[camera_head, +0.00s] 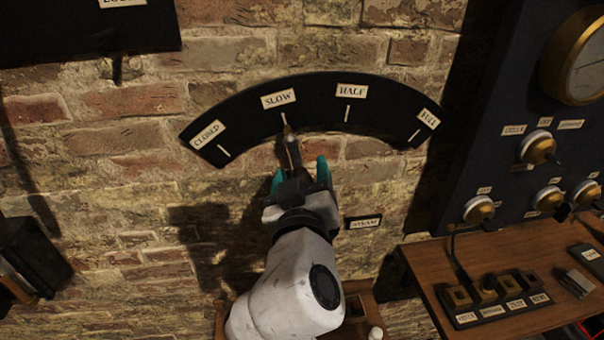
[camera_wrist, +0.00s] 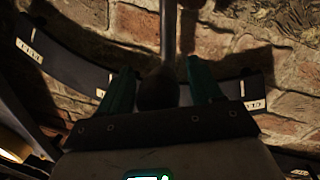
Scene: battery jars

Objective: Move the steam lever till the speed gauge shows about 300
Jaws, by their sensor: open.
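The steam lever (camera_head: 290,148) is a thin metal arm on the brick wall, its tip at the SLOW mark of a black curved scale (camera_head: 318,95) marked CLOSED, SLOW, HALF and FULL. My gripper (camera_head: 300,174) is open, its teal fingers on either side of the lever. In the wrist view the lever's rod (camera_wrist: 168,30) ends in a dark rounded knob (camera_wrist: 157,88) between the two fingers; I cannot tell whether either touches it. A brass-rimmed gauge (camera_head: 585,60) is cut off at the upper right; its reading and whether it is the speed gauge cannot be told.
A STEAM label (camera_head: 364,222) is on the wall right of my gripper. A dark panel (camera_head: 500,90) with several brass-and-white knobs stands at the right. Below it, a wooden table (camera_head: 440,262) holds a labelled block (camera_head: 497,310). The wall left of the scale is mostly clear.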

